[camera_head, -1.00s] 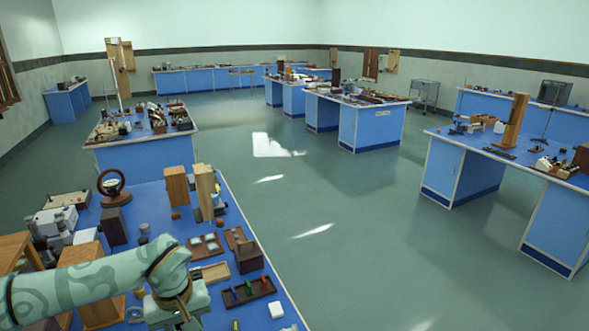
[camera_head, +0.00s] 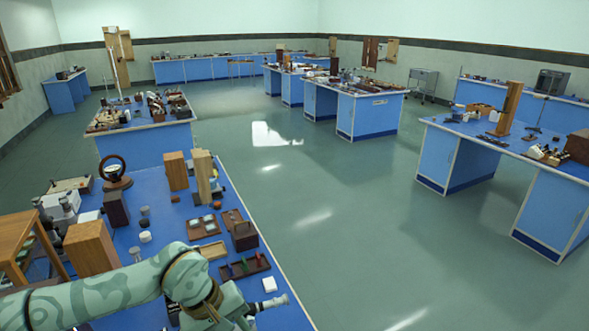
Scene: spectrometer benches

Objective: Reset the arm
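My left arm (camera_head: 110,295), pale green with darker swirls, reaches in from the lower left over the near blue bench (camera_head: 262,255). My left gripper (camera_head: 283,299) is at the bench's right front part and points right. It is small and seen from the side, so I cannot tell whether its fingers are apart. No object shows in it. A small white block (camera_head: 269,284) lies just behind the gripper. My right arm and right gripper are not in view.
A dark tray with coloured pieces (camera_head: 243,266), a dark box (camera_head: 243,236), wooden blocks (camera_head: 204,178) and a round-framed instrument (camera_head: 113,172) stand on the near bench. Open green floor (camera_head: 360,235) lies to the right, before another blue bench (camera_head: 440,160).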

